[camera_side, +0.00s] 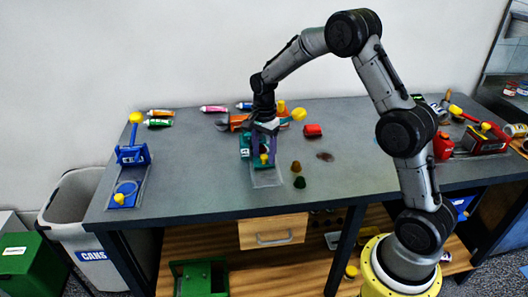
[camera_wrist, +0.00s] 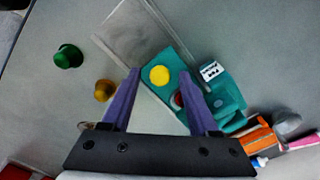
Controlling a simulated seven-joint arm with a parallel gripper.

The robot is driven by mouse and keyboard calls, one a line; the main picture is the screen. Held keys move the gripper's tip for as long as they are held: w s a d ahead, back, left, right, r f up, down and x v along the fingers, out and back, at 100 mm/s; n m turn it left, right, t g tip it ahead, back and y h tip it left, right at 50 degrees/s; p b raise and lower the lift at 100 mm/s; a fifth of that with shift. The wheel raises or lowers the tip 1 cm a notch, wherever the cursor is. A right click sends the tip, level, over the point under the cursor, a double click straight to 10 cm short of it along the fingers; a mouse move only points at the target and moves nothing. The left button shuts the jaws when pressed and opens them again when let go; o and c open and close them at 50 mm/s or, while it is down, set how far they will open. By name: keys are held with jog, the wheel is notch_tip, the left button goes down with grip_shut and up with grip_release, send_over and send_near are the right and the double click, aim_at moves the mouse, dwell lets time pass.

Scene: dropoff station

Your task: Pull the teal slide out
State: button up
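The teal slide (camera_wrist: 171,68) has a round yellow knob (camera_wrist: 159,75) and sits in a teal housing (camera_wrist: 225,92) with a white label. In the side view, the teal unit (camera_side: 244,146) is partly hidden behind my fingers, and the yellow knob (camera_side: 264,158) shows low between them. A pale grey track plate (camera_side: 267,180) extends from it toward the table's front edge. My gripper (camera_wrist: 160,73) is open, its two purple fingers on either side of the knob with visible gaps. In the side view, my gripper (camera_side: 264,153) points down over the unit.
A green piece (camera_wrist: 68,57) and a brown piece (camera_wrist: 103,91) stand beside the track. An orange tool (camera_wrist: 258,138) lies behind the housing. The table's middle right is mostly clear.

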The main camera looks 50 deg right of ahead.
grip_shut()
jog(key=shift+r, duration=0.1)
dwell(1.1)
